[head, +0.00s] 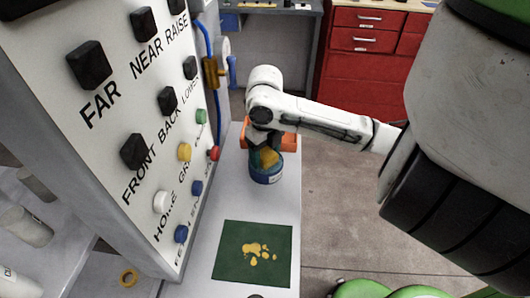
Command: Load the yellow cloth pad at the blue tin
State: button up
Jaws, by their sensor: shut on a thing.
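The pad's lower part and most of the tin's opening are hidden, so I cannot tell whether the pad touches what is inside.
A dark green mat (228,268) with yellow blotches lies on the bench (205,250) nearer me. A tall control panel (130,110) with labelled coloured buttons borders the bench at left. Red drawers (355,60) stand behind.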

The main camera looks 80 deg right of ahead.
aim_at(265, 153)
jog(key=shift+r+p, duration=2.4)
jog(key=shift+r, duration=1.1)
